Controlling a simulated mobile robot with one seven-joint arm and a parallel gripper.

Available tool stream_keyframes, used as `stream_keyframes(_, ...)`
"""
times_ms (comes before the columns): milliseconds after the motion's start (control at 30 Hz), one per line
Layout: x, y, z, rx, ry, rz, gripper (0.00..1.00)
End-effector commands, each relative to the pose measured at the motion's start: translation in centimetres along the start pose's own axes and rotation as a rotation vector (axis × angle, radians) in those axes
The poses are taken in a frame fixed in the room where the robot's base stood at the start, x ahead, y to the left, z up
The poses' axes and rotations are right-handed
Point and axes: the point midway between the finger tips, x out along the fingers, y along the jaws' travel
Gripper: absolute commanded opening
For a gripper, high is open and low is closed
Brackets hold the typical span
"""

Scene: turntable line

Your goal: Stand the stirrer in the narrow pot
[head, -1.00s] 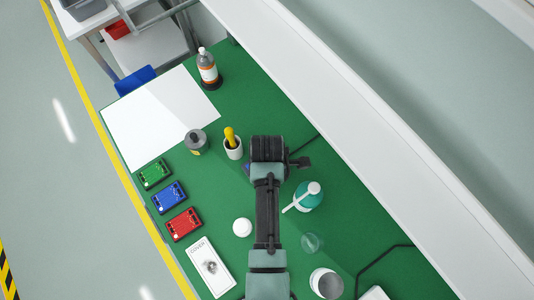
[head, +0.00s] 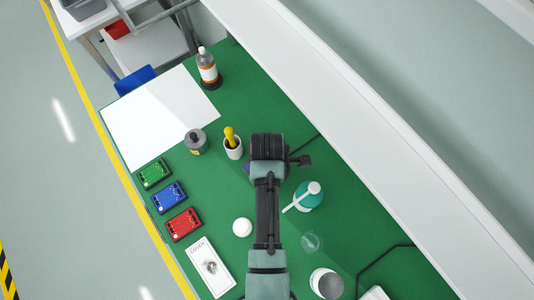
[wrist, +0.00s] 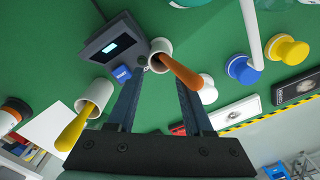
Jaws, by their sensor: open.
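My gripper (wrist: 158,78) is open, with its two dark fingers apart and nothing clearly held between them. In the wrist view a white pot (wrist: 158,48) stands just beyond the fingertips. An orange-brown stick (wrist: 182,70) leans out of it, passing close to the right finger; I cannot tell if they touch. A second white pot (wrist: 87,103) to the left holds a yellow-handled piece (wrist: 78,128); in the head view this pot (head: 233,152) is left of my arm. I cannot tell which piece is the stirrer. My arm hides the fingers and the first pot in the head view.
A grey device with a screen (wrist: 112,47) stands beside the first pot. A dark grey canister (head: 196,142), a brown bottle (head: 208,70) and a teal bottle (head: 307,200) stand around. Green, blue and red boxes (head: 183,224) line the left edge. A white sheet (head: 150,115) lies at upper left.

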Motion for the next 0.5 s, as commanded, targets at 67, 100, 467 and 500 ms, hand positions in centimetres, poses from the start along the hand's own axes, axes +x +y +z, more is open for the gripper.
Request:
stream_keyframes(67,-1.0,0.1,0.0,0.000,0.000,0.003,0.51)
stream_keyframes(100,-1.7,0.1,0.0,0.000,0.000,0.005,0.51)
stream_keyframes(467,-9.0,0.1,0.0,0.000,0.000,0.006,0.51)
stream_keyframes(500,-9.7,0.1,0.0,0.000,0.000,0.006,0.51)
